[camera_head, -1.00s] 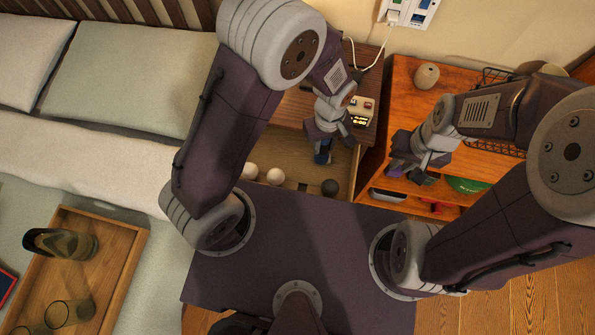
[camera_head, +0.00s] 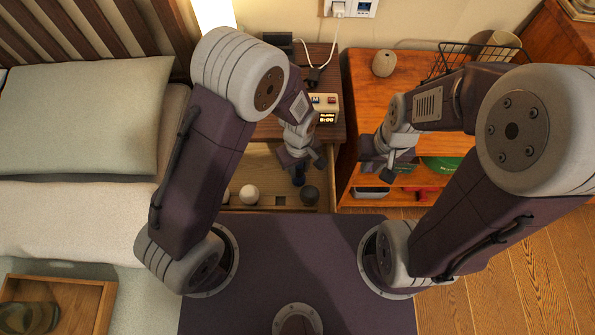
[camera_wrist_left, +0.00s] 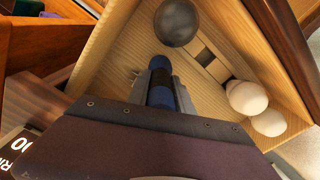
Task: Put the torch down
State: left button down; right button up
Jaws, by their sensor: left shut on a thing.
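The torch (camera_wrist_left: 160,82) is a blue and black cylinder. My left gripper (camera_wrist_left: 160,75) is shut on it in the left wrist view. In the head view the torch (camera_head: 299,178) shows as a small dark blue end below my left gripper (camera_head: 300,165), over the open drawer (camera_head: 264,165) of the nightstand. I cannot tell how high it is above the drawer floor. My right gripper (camera_head: 386,165) hangs in front of the orange shelf unit; its finger gap is not clear.
The drawer holds white balls (camera_wrist_left: 247,97) and a dark grey ball (camera_wrist_left: 176,22). An alarm clock (camera_head: 325,112) stands on the nightstand top (camera_head: 271,130). The shelf unit (camera_head: 361,95) is at the right, the bed (camera_head: 80,215) at the left with a wooden tray (camera_head: 85,297).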

pick_arm(q)
notch_tip(320, 180, down, 2)
jog(key=shift+f, duration=0.1)
jog(key=shift+w, duration=0.1)
pick_arm(e)
jog(key=shift+w+f, duration=0.1)
jog(key=shift+f, duration=0.35)
pick_arm(q)
jog(key=shift+f, duration=0.1)
jog(key=c, duration=1.1)
grip_release()
notch_tip(320, 180, up, 12)
jog(key=p, duration=0.4)
jog(key=shift+r, duration=0.2)
pick_arm(e)
notch_tip(320, 180, up, 4)
jog(key=shift+r, duration=0.25)
